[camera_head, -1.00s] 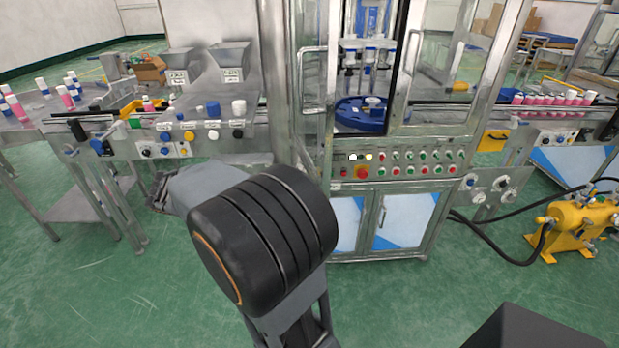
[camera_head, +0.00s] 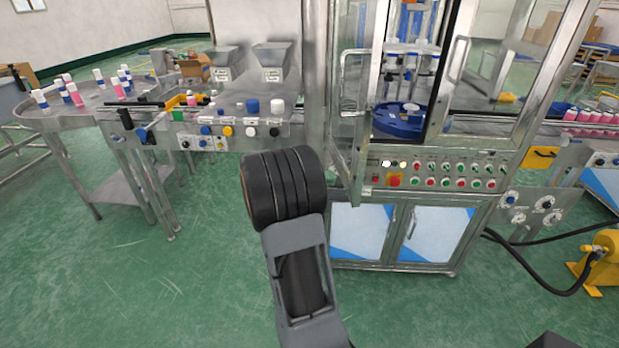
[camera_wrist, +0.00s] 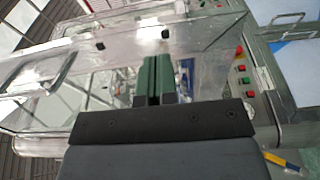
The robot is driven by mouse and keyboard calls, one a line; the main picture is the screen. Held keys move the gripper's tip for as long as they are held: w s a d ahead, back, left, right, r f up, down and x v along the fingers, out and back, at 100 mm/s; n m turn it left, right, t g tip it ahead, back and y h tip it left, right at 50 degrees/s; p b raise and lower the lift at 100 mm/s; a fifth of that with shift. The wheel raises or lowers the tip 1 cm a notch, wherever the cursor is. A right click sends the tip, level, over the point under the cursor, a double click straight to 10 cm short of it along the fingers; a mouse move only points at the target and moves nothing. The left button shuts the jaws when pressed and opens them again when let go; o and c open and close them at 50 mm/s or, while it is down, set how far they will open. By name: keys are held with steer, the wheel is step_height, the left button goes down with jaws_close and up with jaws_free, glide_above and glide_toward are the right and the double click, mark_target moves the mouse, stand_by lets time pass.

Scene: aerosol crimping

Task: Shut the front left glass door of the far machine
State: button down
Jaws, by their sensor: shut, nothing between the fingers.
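The front left glass door (camera_head: 350,110) of the far machine stands open, swung outward, with a long metal handle (camera_head: 343,82) on it. To its right the opening shows the blue round table (camera_head: 400,122) inside. The front right glass door (camera_head: 490,75) has its own handle. In the wrist view my gripper (camera_wrist: 154,72) is shut and empty, its dark green fingers together in front of clear panes. A glass pane with a handle (camera_wrist: 52,84) is on the left there. I cannot tell whether the fingers touch glass. In the head view my gripper is hidden behind my arm.
The button panel (camera_head: 440,172) lies below the doors, above cabinet doors (camera_head: 400,235). A side table with bottles (camera_head: 60,115) and a conveyor stand left. A yellow pump (camera_head: 600,262) with black hoses is at lower right. Green floor is free at lower left.

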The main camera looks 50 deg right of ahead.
mark_target(355, 176)
steer(key=shift+p+x, duration=0.5)
steer(key=shift+x, duration=2.1)
